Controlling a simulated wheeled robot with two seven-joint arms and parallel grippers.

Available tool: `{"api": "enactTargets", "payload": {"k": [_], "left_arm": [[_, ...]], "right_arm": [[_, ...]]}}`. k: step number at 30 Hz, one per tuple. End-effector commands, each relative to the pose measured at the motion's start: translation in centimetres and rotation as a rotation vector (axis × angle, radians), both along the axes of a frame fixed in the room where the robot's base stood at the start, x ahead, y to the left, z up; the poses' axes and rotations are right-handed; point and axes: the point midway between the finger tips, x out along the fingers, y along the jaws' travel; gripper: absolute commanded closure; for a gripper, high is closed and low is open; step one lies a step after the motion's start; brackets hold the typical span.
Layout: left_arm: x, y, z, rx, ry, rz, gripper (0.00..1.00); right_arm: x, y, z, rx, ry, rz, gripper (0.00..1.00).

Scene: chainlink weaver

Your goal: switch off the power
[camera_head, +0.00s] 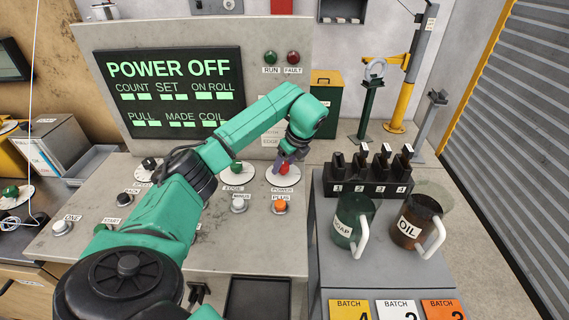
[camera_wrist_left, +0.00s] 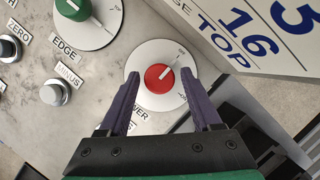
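The red power knob (camera_head: 284,168) sits on a round white dial on the grey console, above a label reading POWER. My left gripper (camera_head: 288,158) is at this knob. In the left wrist view its two purple fingers (camera_wrist_left: 160,77) are apart, one on each side of the knob, with a gap to it visible. The display (camera_head: 168,85) reads POWER OFF. My right gripper is not in view.
A green edge knob (camera_wrist_left: 73,8) is beside the power dial, with a silver minus button (camera_wrist_left: 54,94) near it. An orange plug button (camera_head: 280,206) is just below. To the right stand a black numbered rack (camera_head: 368,188), a soap mug (camera_head: 351,222) and an oil mug (camera_head: 414,222).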

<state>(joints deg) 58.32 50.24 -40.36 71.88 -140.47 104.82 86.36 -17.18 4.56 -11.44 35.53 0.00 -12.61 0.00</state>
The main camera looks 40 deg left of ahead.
Motion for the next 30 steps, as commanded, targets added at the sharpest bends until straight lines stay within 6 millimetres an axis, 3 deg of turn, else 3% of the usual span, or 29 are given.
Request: {"api": "enactTargets", "payload": {"k": [10,14,19,20,21,24,30], "left_arm": [[0.0,-0.1,0.0,-0.001,0.003,-0.002,0.23],[0.0,-0.6,1.1,-0.001,-0.001,-0.003,0.23],[-0.1,-2.2,4.9,-0.002,-0.006,-0.005,0.23],[-0.2,-2.5,6.0,-0.001,-0.006,-0.005,0.23],[-0.3,-2.9,8.1,0.003,-0.004,-0.004,0.23],[-0.4,-4.0,10.8,0.003,-0.003,-0.003,0.23],[-0.6,-5.4,13.4,0.002,0.000,-0.001,0.23]], "right_arm": [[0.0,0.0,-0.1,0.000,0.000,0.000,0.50],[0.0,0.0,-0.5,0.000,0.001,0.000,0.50],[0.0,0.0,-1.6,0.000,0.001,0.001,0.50],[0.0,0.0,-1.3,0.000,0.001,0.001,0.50],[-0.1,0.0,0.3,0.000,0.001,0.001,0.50],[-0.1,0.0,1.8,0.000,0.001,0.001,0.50],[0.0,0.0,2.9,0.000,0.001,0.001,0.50]]}}
